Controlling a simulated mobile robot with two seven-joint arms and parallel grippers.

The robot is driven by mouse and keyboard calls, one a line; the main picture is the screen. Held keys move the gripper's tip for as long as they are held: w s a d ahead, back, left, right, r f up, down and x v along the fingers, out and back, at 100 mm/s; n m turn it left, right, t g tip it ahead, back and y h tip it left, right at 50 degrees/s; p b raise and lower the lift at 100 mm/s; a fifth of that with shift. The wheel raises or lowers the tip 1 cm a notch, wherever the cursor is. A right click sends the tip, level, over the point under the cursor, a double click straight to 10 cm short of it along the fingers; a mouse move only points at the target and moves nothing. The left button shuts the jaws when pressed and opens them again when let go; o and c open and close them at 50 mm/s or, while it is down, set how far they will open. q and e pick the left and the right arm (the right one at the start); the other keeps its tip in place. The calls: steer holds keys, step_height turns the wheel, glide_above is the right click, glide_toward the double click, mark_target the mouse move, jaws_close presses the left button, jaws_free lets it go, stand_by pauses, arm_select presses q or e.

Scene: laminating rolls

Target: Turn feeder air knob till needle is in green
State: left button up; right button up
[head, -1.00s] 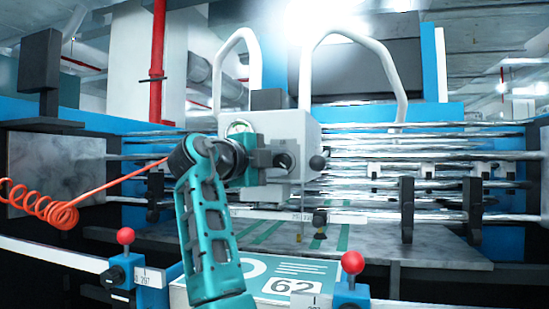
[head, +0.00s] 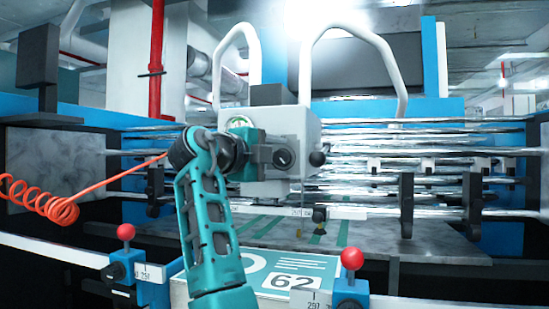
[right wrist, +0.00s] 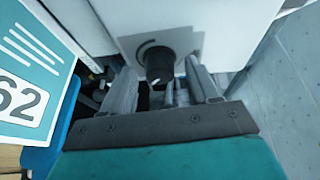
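The feeder head, a white box (head: 305,122) with two curved white hoses, stands mid-picture in the head view. Its round air gauge (head: 237,117) shows some green, but my right gripper's body covers its lower part and I cannot read the needle. The dark round knob (right wrist: 160,62) stands out from the white face in the right wrist view, with a curved mark around it. My right gripper (head: 277,156) is at that face. Its two grey fingers are apart on either side of the knob; I cannot tell if they touch it. My left gripper is not in view.
A black ball (head: 317,158) sticks out at the box's right. Metal rollers (head: 420,150) run behind. Below are a sheet marked 62 (head: 292,281) and two red-topped posts (head: 125,232) (head: 352,258). An orange coiled hose (head: 45,202) hangs at left.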

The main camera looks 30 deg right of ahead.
steer(key=v, duration=1.3)
steer(key=shift+b, duration=0.4)
steer(key=shift+r, duration=0.1)
